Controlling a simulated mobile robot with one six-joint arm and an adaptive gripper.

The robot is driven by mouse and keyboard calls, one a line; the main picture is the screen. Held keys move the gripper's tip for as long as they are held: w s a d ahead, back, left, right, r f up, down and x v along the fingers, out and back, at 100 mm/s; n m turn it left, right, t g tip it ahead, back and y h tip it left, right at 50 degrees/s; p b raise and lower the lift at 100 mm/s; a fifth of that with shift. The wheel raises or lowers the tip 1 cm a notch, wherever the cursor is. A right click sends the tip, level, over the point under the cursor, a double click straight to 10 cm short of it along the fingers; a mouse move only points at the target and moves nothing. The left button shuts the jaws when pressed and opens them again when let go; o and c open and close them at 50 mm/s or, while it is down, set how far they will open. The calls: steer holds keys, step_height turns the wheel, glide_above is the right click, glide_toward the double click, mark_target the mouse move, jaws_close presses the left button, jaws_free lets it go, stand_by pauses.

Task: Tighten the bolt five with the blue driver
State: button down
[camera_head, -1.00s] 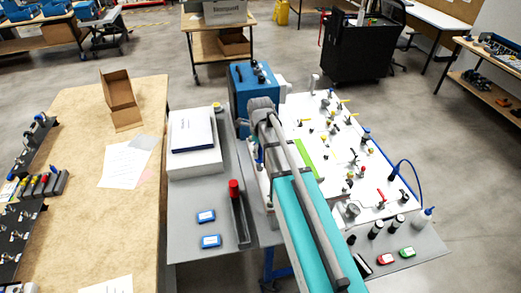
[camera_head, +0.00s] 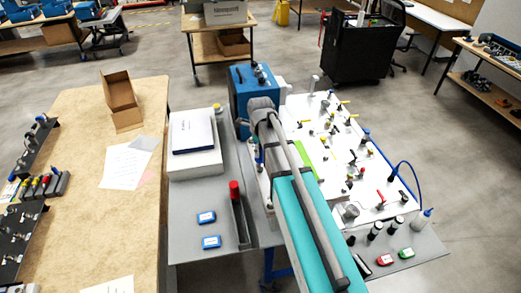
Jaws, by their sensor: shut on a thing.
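My arm reaches from the lower right up to the panel's left edge, and its grey wrist sits in front of a blue box (camera_head: 241,84). My gripper is hidden behind the wrist and arm, so its fingers and anything in them do not show. A small blue piece (camera_head: 259,155) shows just left of the arm below the wrist; I cannot tell whether it is the blue driver. The white panel (camera_head: 318,185) right of the arm bears several knobs, levers and fittings. Bolt five cannot be picked out; the arm covers the panel's left side.
A grey table (camera_head: 190,268) left of the arm holds a white box (camera_head: 194,160), a red-topped holder (camera_head: 235,190) and two blue cases (camera_head: 206,217). A wooden bench (camera_head: 85,235) at left carries coloured handles (camera_head: 38,187).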

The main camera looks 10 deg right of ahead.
steer(key=shift+r+p, duration=2.35)
steer(key=shift+r, duration=0.15)
stand_by(0.6)
